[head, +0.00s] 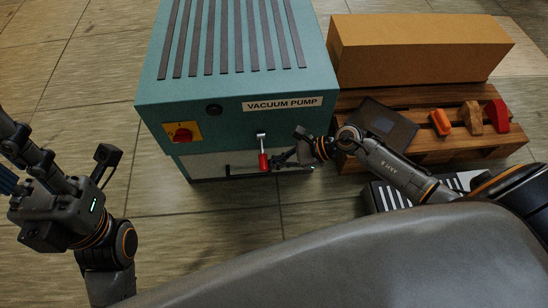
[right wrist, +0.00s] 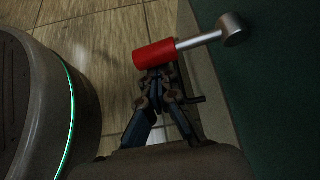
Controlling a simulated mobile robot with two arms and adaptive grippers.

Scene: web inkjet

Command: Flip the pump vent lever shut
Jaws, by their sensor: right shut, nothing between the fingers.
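The teal vacuum pump (head: 225,115) stands on the floor. Its vent lever has a metal pivot (head: 261,136) on the front face and a red grip (head: 263,162) hanging down from it. In the right wrist view the red grip (right wrist: 155,54) lies across the fingertips, with its metal rod running to the pump. My right gripper (head: 275,161) is shut and empty, just right of the red grip; its fingertips (right wrist: 157,76) are at or very near the grip, contact unclear. My left gripper (head: 8,182) is partly cut off at the left edge, away from the pump.
A red knob on a yellow plate (head: 182,132) sits left of the lever. On the right, a wooden pallet (head: 440,152) bears a brown box (head: 415,50), a dark flat item (head: 385,128) and several coloured pieces. The floor in front of the pump is clear.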

